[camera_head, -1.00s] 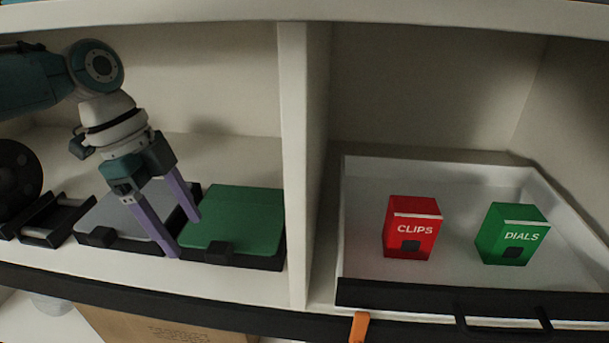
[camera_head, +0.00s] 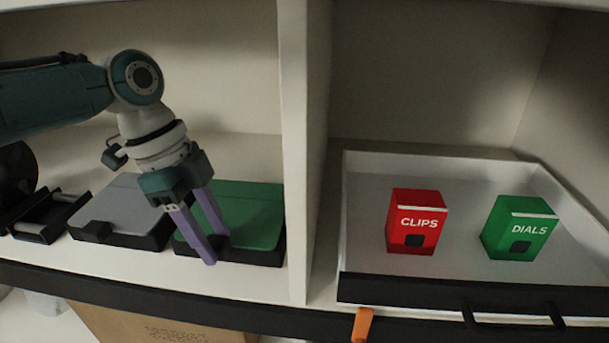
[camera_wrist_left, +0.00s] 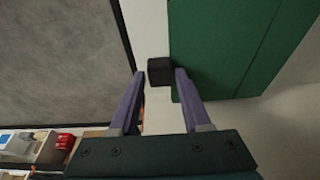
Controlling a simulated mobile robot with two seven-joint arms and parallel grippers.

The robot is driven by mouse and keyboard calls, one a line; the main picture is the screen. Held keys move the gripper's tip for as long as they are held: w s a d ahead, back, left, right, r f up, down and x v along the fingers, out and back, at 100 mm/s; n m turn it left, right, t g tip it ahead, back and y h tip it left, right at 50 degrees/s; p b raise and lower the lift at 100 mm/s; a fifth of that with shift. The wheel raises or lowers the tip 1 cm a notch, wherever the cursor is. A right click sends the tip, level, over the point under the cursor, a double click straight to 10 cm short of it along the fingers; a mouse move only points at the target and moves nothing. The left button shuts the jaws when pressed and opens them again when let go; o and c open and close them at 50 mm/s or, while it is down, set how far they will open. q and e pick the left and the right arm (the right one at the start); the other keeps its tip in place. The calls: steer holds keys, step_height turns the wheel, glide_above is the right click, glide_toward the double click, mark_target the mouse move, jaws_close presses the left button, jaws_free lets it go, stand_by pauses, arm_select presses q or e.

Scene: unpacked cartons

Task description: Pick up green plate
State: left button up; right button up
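The green plate (camera_head: 251,215) lies in a black holder (camera_head: 262,257) on the left shelf, against the divider. My left gripper (camera_head: 219,247) is over the front left part of the plate, its purple fingers open and pointing down. The fingers hide part of the plate and its front. In the left wrist view, the green plate (camera_wrist_left: 222,45) is beyond the fingertips, and a small black block (camera_wrist_left: 160,71) at its edge shows between the open fingers (camera_wrist_left: 159,74). Nothing is held. My right gripper is not in view.
A grey plate (camera_head: 125,208) in a black holder stands left of the green one. The shelf divider (camera_head: 295,150) is close on the right. A white tray (camera_head: 365,262) beyond it holds a red CLIPS box (camera_head: 417,205) and a green DIALS box (camera_head: 519,248). A black shelf edge runs along the front.

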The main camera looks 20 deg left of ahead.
arm_select(q)
jaws_close()
steer(key=shift+r, duration=0.1)
stand_by(0.5)
steer(key=shift+r+p, duration=0.5)
steer(key=shift+r, duration=0.1)
step_height(320, 180, up, 3)
steer(key=shift+f+p, duration=0.1)
steer(key=shift+p, duration=0.85)
steer(key=s+p, duration=0.7)
steer(key=s, duration=1.1)
steer(key=shift+d+f, duration=0.3)
steer(key=shift+d, duration=0.05)
